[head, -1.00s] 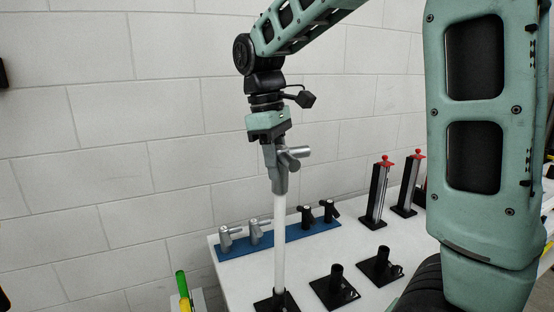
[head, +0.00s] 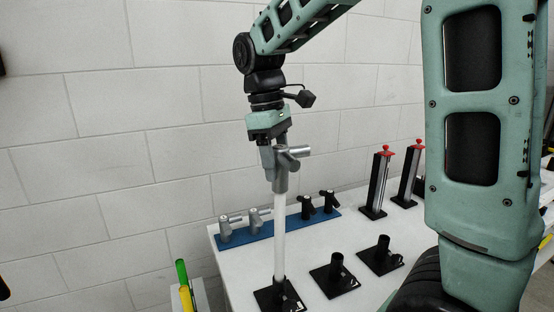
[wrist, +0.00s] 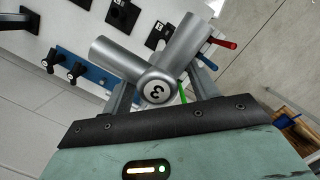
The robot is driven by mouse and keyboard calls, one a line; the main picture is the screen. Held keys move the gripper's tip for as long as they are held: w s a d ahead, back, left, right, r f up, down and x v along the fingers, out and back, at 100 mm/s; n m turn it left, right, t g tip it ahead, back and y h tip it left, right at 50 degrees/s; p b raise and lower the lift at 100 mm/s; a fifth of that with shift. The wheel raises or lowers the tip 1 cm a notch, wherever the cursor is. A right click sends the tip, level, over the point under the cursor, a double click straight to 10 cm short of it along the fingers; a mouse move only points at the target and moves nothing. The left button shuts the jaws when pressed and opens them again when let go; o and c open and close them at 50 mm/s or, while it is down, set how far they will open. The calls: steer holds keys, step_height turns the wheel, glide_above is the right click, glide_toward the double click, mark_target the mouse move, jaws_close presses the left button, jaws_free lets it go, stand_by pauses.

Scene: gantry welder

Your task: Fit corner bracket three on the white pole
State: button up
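The grey corner bracket three (head: 283,171) sits upright on top of the white pole (head: 279,240), its side tube pointing right. The pole stands upright in a black socket base (head: 278,297) at the table's front. My gripper (head: 275,150) is above the pole with its fingers on either side of the bracket. In the wrist view, the bracket's end cap marked 3 (wrist: 157,88) lies between the fingers, with visible gaps to them. The gripper looks open around it. The bracket hides the pole in that view.
A blue holder (head: 272,234) carries two grey and two black brackets. Two more black socket bases (head: 334,275) stand to the right on the white table (head: 310,252). Red-topped stands (head: 377,183) are at the back right. Green and yellow tubes (head: 183,280) stand at the left.

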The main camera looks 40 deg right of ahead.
steer(key=shift+r, duration=0.1)
step_height(320, 180, up, 17)
steer(key=w+a, duration=0.1)
steer(key=w, duration=0.2)
steer(key=shift+a, duration=0.1)
steer(key=s+a+f+n, duration=0.1)
steer(key=s+a+f, duration=0.1)
steer(key=a+f, duration=0.55)
steer(key=s+a+f+n, duration=0.1)
steer(key=s+a+f, duration=0.2)
steer(key=a+f, duration=0.45)
steer(key=s+a+f+t, duration=0.1)
steer(key=s+a+f, duration=0.2)
steer(key=s+f, duration=0.4)
steer(key=s+a+f+y, duration=0.1)
steer(key=s+a+f, duration=0.2)
steer(key=s+f, duration=0.5)
steer(key=shift+s+t, duration=0.4)
steer(key=shift+s, duration=0.25)
